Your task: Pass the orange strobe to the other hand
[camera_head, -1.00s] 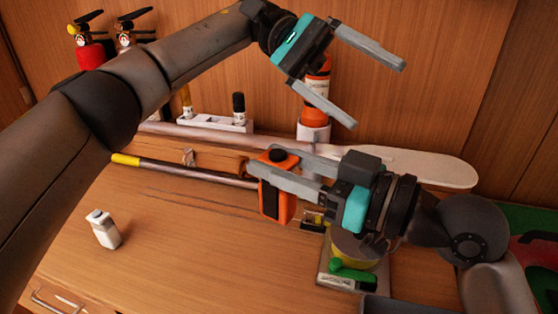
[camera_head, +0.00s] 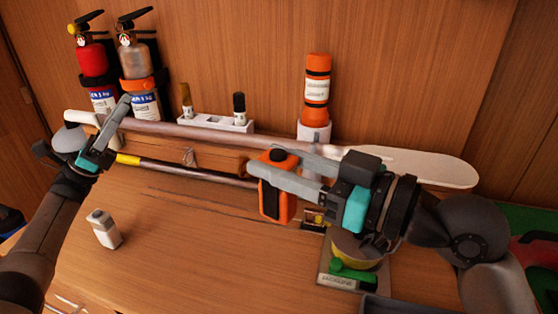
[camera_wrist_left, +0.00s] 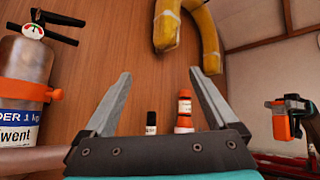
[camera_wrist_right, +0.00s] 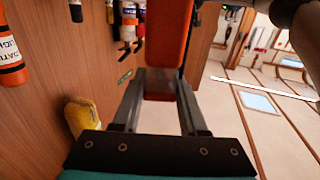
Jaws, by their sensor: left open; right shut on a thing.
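The orange strobe (camera_head: 268,202), orange with a dark front, is held upright above the table in the middle of the head view. My right gripper (camera_head: 270,168) is shut on it, reaching in from the right. The strobe fills the top middle of the right wrist view (camera_wrist_right: 168,35), between the fingers. It also shows small at the right edge of the left wrist view (camera_wrist_left: 282,126). My left gripper (camera_head: 112,118) is open and empty at the far left, well apart from the strobe, in front of the fire extinguishers.
Red (camera_head: 92,62) and grey (camera_head: 137,62) extinguishers hang on the back wall. A paddle (camera_head: 415,167) lies along the back. A small white bottle (camera_head: 104,229) stands front left.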

